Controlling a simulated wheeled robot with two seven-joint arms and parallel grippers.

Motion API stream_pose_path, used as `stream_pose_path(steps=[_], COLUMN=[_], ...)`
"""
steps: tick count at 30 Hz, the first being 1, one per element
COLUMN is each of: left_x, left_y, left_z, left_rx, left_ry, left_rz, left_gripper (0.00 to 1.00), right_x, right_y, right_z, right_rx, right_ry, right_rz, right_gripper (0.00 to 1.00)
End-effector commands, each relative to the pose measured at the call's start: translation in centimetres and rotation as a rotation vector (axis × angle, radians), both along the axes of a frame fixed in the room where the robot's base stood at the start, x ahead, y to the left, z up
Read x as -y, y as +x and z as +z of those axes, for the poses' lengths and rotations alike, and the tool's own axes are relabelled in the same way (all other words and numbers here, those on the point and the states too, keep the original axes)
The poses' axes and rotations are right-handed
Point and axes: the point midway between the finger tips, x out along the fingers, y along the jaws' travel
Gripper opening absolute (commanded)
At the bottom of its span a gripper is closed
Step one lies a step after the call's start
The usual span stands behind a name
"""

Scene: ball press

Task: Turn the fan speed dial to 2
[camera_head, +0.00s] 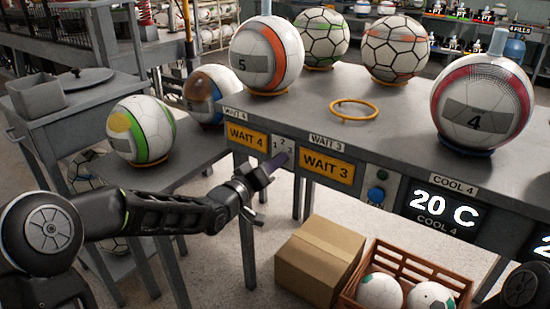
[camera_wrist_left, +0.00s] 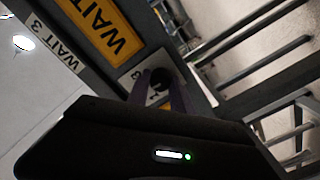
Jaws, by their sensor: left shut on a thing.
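The fan speed dial is a small dark round knob (camera_wrist_left: 160,77) on a pale plate (camera_head: 283,146) at the bench's front edge, between the yellow WAIT 4 and WAIT 3 signs. My right gripper is out of view.
The WAIT 3 sign (camera_head: 326,167) and WAIT 4 sign (camera_head: 246,137) flank the dial. A blue button (camera_head: 376,193) and a 20 C display (camera_head: 443,209) are to the right. A cardboard box (camera_head: 320,262) and a ball crate (camera_head: 398,250) stand on the floor below.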

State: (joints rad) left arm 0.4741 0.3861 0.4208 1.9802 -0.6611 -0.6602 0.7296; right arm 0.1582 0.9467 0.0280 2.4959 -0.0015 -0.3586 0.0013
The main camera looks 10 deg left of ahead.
Motion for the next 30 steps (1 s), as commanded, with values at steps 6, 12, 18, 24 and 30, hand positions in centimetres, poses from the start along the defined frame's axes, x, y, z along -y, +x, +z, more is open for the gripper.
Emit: stream_pose_path(steps=[6,12,18,24,30], left_x=[-0.08,-0.08,-0.08,-0.05,-0.03], left_y=[0.00,0.01,0.01,0.01,0.00], left_z=[-0.02,-0.07,-0.08,-0.05,-0.03], left_rx=[-0.019,-0.021,-0.020,-0.020,-0.019], left_ry=[-0.044,-0.049,-0.048,-0.048,-0.047], left_rz=[0.002,0.002,0.002,0.001,0.000], left_gripper=[0.00,0.00,0.28,0.45,0.48], right_x=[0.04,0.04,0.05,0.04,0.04], right_y=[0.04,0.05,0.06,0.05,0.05], right_z=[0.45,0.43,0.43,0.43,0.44], right_rx=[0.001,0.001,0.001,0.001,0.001], right_ry=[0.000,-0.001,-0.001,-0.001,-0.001], right_rz=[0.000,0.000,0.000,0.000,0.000], right_gripper=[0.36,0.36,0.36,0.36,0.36])
